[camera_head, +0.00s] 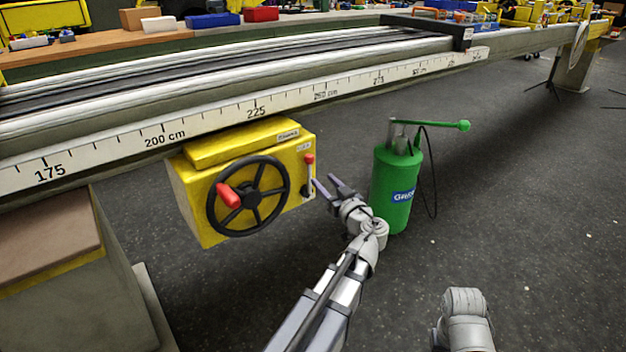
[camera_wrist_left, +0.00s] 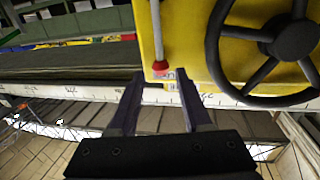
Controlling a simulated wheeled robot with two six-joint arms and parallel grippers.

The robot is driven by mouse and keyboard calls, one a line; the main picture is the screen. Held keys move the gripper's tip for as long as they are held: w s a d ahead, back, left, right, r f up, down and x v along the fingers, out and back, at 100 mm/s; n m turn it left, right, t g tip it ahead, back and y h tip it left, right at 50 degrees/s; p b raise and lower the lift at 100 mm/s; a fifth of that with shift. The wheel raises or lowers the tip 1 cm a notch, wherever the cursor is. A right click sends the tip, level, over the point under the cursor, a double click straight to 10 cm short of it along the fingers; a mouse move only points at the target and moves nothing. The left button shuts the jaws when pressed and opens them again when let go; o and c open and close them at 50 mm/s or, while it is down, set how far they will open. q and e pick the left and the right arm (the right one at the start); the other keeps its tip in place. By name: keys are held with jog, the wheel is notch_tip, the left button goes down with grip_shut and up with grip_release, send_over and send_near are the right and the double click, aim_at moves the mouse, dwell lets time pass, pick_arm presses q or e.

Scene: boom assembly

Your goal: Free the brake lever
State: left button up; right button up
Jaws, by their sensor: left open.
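The brake lever (camera_head: 308,174) is a thin grey rod with a red knob on top, at the right side of the yellow winch box (camera_head: 188,195). In the head view it stands about upright. My left gripper (camera_head: 324,180) is open just right of the lever, its fingers pointing towards it. In the left wrist view the lever (camera_wrist_left: 157,35) appears upside down, its red knob (camera_wrist_left: 160,66) lined up between the open fingertips (camera_wrist_left: 160,78). The jaws hold nothing, and I cannot tell the exact remaining gap. My right gripper is out of view.
A black handwheel (camera_head: 250,197) with a red handle (camera_head: 229,196) is on the box's front. A green pump canister (camera_head: 397,185) stands close behind my left wrist. The boom with its scale (camera_head: 165,139) runs overhead.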

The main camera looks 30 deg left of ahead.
aim_at(309, 176)
pick_arm(q)
jog(key=shift+x, duration=3.9)
grip_shut()
jog(key=shift+w, duration=0.15)
